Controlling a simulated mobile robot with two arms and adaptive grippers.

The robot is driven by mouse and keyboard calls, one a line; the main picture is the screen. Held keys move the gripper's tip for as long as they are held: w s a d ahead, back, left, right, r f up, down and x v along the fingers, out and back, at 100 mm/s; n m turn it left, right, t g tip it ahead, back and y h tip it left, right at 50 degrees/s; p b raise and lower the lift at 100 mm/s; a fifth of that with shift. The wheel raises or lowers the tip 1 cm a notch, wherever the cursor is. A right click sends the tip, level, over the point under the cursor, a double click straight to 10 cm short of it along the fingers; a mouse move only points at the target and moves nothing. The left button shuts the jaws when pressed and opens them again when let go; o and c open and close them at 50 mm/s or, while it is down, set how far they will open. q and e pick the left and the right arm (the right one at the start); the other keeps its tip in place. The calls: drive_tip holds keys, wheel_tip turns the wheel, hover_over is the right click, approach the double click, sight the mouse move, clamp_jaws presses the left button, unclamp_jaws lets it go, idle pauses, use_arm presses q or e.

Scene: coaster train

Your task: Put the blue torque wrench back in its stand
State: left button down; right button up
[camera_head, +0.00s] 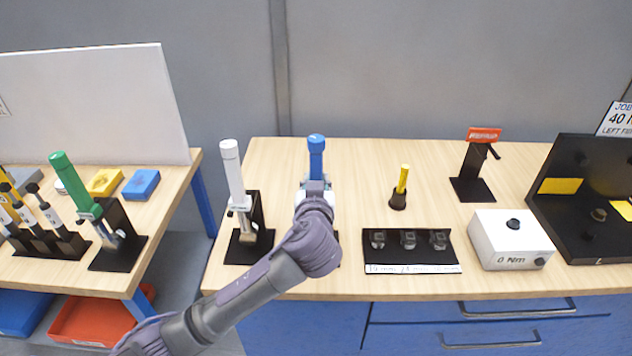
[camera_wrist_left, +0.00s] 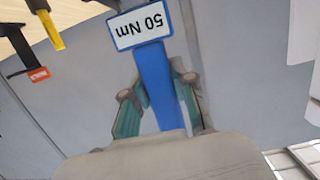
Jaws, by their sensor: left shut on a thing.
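The blue torque wrench (camera_head: 316,146) stands about upright in the head view, its blue end up. In the left wrist view the blue wrench (camera_wrist_left: 155,80) carries a white label (camera_wrist_left: 139,26) reading 50 Nm. My left gripper (camera_head: 316,186) is shut on the wrench, and its fingers (camera_wrist_left: 158,100) lie on both sides of the blue shaft. My arm hides the wrench's lower part. A small black edge shows beside my wrist, but I cannot tell how the wrench sits relative to any stand there. My right gripper is out of view.
A white wrench (camera_head: 232,172) stands in a black stand (camera_head: 259,246) just left. A black socket tray (camera_head: 409,266), a yellow-handled tool (camera_head: 402,180) and a white box (camera_head: 510,240) are to the right. A green wrench (camera_head: 75,183) stands on the left table. The table behind is clear.

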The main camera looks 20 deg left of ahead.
use_arm(q)
drive_tip(key=shift+f+b, duration=0.65)
drive_tip(key=shift+b, duration=0.05)
idle(0.5)
